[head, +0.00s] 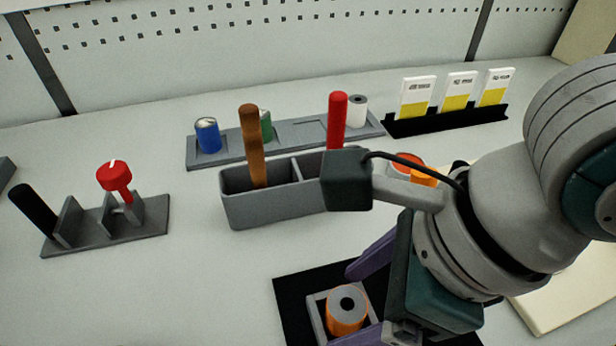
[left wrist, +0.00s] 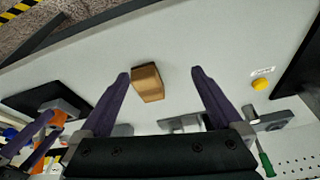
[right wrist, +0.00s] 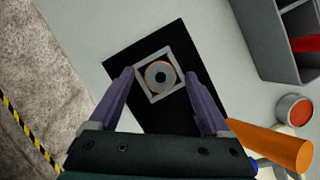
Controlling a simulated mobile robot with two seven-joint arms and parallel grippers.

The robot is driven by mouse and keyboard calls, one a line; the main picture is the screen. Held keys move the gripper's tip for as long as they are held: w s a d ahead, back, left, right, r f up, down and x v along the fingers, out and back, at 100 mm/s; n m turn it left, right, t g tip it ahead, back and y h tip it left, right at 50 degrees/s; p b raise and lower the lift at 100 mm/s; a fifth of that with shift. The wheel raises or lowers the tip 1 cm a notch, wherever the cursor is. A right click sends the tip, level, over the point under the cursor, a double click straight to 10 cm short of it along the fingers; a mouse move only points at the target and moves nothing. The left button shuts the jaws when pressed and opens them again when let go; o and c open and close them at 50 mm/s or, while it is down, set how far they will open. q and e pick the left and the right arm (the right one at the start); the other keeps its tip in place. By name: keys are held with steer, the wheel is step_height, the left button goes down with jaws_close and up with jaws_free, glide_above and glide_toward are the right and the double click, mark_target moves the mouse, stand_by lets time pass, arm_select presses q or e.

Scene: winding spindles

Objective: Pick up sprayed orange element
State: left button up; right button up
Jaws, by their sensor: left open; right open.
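The orange element (head: 346,317) is a short upright cylinder with a grey top and dark centre hole. It sits in a square grey holder (head: 315,311) on a black mat (head: 292,291) at the bottom of the head view. In the right wrist view the element (right wrist: 160,77) shows from above as a ring inside the holder. My right gripper (head: 341,306) is open, its purple fingers on either side of the holder; it also shows in the right wrist view (right wrist: 160,73). I cannot tell if they touch. My left gripper (left wrist: 160,73) is open and empty in the left wrist view.
A divided grey box (head: 275,212) with brown and red handles stands behind the mat. A grey rack (head: 186,160) holds blue, green and white cylinders. A stand (head: 150,230) is at left. A red-topped can (right wrist: 295,110) and orange handle (right wrist: 270,145) are near my right gripper.

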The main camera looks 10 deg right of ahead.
steer(key=shift+f, duration=0.1)
steer(key=shift+c, duration=0.3)
jaws_close()
